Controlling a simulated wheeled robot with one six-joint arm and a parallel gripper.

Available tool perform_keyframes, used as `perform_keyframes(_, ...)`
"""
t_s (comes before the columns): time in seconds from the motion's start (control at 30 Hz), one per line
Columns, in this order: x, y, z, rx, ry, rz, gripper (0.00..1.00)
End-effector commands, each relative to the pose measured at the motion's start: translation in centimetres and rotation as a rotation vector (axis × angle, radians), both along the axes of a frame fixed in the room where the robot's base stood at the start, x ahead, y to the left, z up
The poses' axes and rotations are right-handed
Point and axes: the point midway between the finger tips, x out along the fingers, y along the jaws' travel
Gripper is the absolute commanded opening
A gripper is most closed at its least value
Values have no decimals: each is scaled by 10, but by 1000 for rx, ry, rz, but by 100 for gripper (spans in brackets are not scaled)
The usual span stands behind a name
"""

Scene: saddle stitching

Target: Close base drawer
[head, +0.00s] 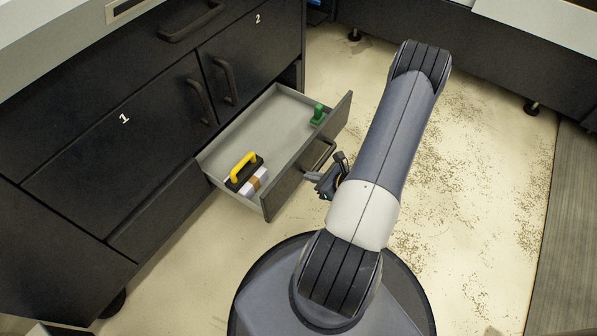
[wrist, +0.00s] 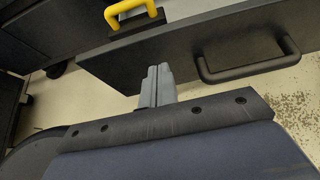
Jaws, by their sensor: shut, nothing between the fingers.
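The base drawer (head: 283,103) is pulled out from the bottom of the black cabinet. A yellow-handled tool with a black body (head: 243,172) and a green stamp-like object (head: 318,114) are inside it. The drawer's dark front panel (wrist: 185,52) also shows in the wrist view, with its bar handle (wrist: 250,70) to the right. My gripper (head: 310,176) is shut and empty, just outside the drawer front. In the wrist view my gripper's fingers (wrist: 158,72) point at the front panel, left of the handle. I cannot tell whether they touch it.
The black cabinet has doors marked 1 (head: 122,122) and 2 (head: 250,25) above and beside the drawer. The pale floor (head: 450,200) is clear to the right. Dark furniture (head: 430,40) stands along the back, and a grey wooden panel (head: 570,220) is at the right edge.

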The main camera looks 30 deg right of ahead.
Motion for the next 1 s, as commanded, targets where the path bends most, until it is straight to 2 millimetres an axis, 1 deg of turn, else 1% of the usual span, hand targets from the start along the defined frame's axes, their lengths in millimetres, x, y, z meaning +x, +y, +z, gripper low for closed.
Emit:
perform_keyframes(0.03, 7, 5, -7, 0, 0, 6, 0)
perform_keyframes(0.07, 11, 6, -10, 0, 0, 4, 0)
perform_keyframes(0.2, 28, 13, -8, -1, 0, 4, 0)
perform_keyframes(0.4, 43, 18, -7, -1, 0, 2, 0)
perform_keyframes(0.6, 47, 20, -6, 0, 0, 0, 0)
perform_keyframes(1.0, 47, 20, -6, 0, 0, 0, 0)
